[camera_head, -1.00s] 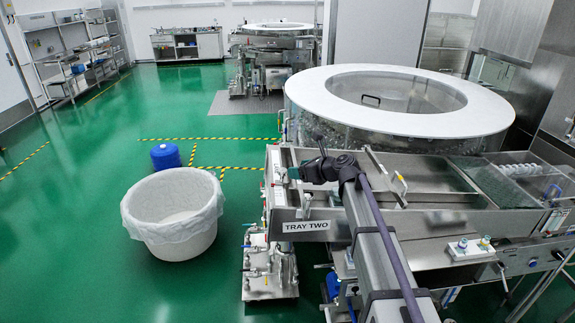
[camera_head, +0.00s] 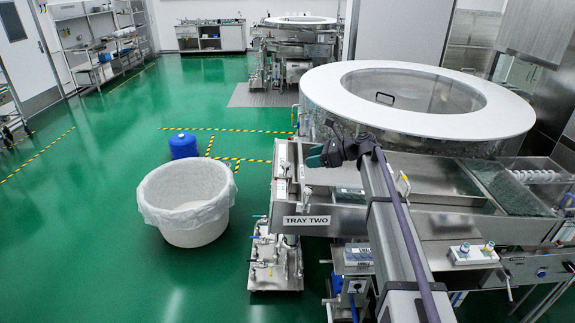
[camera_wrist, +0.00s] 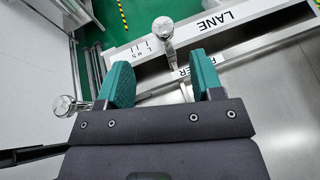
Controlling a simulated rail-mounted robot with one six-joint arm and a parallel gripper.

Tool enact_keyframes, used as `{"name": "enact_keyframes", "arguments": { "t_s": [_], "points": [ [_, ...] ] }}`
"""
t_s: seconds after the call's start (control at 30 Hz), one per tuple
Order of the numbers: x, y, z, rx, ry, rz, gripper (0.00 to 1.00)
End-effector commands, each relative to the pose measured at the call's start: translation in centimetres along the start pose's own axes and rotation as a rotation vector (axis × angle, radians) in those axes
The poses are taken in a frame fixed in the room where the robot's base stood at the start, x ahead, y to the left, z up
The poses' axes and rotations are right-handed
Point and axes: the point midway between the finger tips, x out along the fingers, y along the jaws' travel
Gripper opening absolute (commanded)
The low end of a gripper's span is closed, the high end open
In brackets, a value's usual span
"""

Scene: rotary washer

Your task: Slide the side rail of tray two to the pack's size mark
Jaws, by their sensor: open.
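Tray two is the steel tray whose wall carries the TRAY TWO label (camera_head: 306,221) in the head view. My gripper (camera_head: 315,155) is over its left part; in the wrist view its teal fingers (camera_wrist: 162,72) are apart and nothing shows held between them. A round metal knob on a post (camera_wrist: 163,28) stands just beyond the gap between the fingertips. A second metal knob (camera_wrist: 65,105) is left of the left finger. A strip with L M S size marks (camera_wrist: 142,46) lies beyond the fingertips. I cannot tell which bar is the side rail.
A LANE label (camera_wrist: 222,15) and a partly covered label (camera_wrist: 203,60) are near the fingers. A round drum with a white rim (camera_head: 420,75) stands behind the tray. A lined white bin (camera_head: 185,205) and a blue container (camera_head: 183,145) stand on the open green floor at left.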

Motion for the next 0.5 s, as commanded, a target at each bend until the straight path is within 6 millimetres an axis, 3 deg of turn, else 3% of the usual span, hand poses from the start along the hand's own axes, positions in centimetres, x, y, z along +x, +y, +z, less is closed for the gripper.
{"name": "enact_keyframes", "arguments": {
  "t_s": [0.5],
  "points": [
    [9.9, -0.1, -0.3, 0.002, 0.001, -0.001, 0.60]
  ]
}}
